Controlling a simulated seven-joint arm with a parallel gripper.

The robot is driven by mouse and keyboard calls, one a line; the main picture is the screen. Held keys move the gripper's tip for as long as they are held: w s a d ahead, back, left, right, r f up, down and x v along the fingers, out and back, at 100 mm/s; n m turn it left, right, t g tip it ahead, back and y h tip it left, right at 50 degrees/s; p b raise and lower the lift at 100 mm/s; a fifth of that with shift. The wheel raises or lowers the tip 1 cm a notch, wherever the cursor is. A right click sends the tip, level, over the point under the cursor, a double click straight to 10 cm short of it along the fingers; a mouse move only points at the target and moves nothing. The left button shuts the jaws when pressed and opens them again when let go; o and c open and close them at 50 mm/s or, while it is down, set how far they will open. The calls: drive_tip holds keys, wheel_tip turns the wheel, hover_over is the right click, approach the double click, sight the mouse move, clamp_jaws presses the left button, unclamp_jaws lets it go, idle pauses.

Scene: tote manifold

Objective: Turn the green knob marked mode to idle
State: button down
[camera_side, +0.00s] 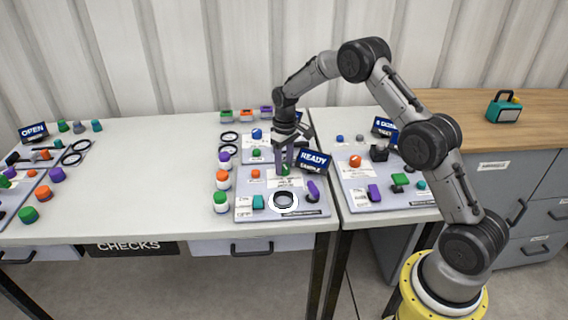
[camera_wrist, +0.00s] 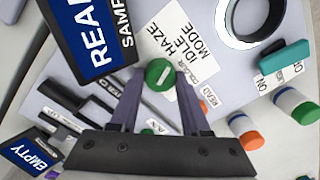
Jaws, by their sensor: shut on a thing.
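The green mode knob (camera_side: 286,170) is on the middle panel in the side view, just left of the READY sign. In the wrist view the knob (camera_wrist: 160,73) is round, with a short pale line on its top. A white label (camera_wrist: 186,55) beside it reads HAZE, IDLE and MODE. My gripper (camera_wrist: 162,78) points down, with its two fingers on either side of the knob, shut on it. In the side view my gripper (camera_side: 285,165) partly hides the knob. I cannot tell for sure which label word the line points at.
A READY sign (camera_side: 313,162) stands close to my gripper on the right. A white-and-black ring (camera_side: 284,200), a teal switch (camera_side: 258,202) and a purple handle (camera_side: 313,190) are on the panel's front. Capped bottles (camera_side: 222,180) line its left side. Another panel (camera_side: 400,197) lies right.

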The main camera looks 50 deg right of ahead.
drive_tip(key=shift+m, duration=1.4)
drive_tip(key=shift+c, duration=1.9)
unclamp_jaws()
drive_tip(key=n, duration=0.2)
drive_tip(key=shift+n, duration=0.3)
wheel_tip(320, 180, up, 15)
wheel_tip(320, 180, up, 14)
drive_tip(key=n+t, duration=0.2)
drive_tip(key=t, duration=0.1)
hover_over(284, 165)
drive_tip(key=s+a, duration=0.6)
drive_tip(key=shift+s+r+n+h, duration=0.2)
drive_tip(key=shift+r+n+h, duration=0.1)
drive_tip(key=shift+r+h, duration=0.15)
